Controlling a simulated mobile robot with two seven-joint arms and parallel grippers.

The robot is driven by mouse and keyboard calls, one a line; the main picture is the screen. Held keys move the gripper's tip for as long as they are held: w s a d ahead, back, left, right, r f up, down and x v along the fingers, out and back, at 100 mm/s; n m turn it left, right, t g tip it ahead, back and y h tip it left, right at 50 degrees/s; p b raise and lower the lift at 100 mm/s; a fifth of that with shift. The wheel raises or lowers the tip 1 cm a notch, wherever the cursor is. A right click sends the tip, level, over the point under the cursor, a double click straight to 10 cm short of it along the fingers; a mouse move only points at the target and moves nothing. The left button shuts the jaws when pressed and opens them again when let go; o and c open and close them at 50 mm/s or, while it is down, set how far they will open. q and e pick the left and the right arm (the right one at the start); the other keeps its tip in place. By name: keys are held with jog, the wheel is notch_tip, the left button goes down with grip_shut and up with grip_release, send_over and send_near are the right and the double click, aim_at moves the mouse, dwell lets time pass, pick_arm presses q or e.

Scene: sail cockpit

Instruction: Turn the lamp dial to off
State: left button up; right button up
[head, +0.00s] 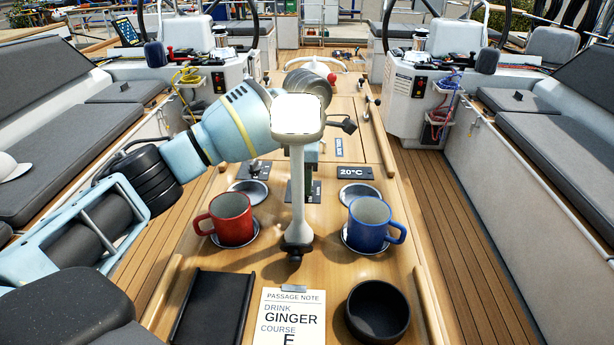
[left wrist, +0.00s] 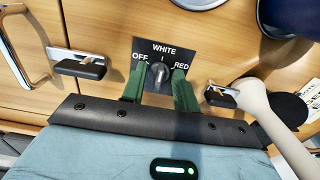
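The lamp dial (left wrist: 158,74) is a grey knob on a black plate marked OFF at left, WHITE at top and RED at right. Its pointer appears to face WHITE. My left gripper (left wrist: 157,84) is open, with a green finger on each side of the knob; I cannot tell whether either touches it. In the head view, my left arm reaches in from the left behind the white lamp (head: 298,185), whose head and post hide much of the gripper and the dial plate. My right gripper is not in view.
A red mug (head: 232,222) and a blue mug (head: 370,226) stand either side of the lamp post. A black tray (head: 212,308), a passage note (head: 289,318) and a black bowl (head: 377,310) lie in front. Drawer latches (left wrist: 80,67) flank the dial.

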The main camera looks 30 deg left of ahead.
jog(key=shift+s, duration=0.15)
pick_arm(q)
grip_shut()
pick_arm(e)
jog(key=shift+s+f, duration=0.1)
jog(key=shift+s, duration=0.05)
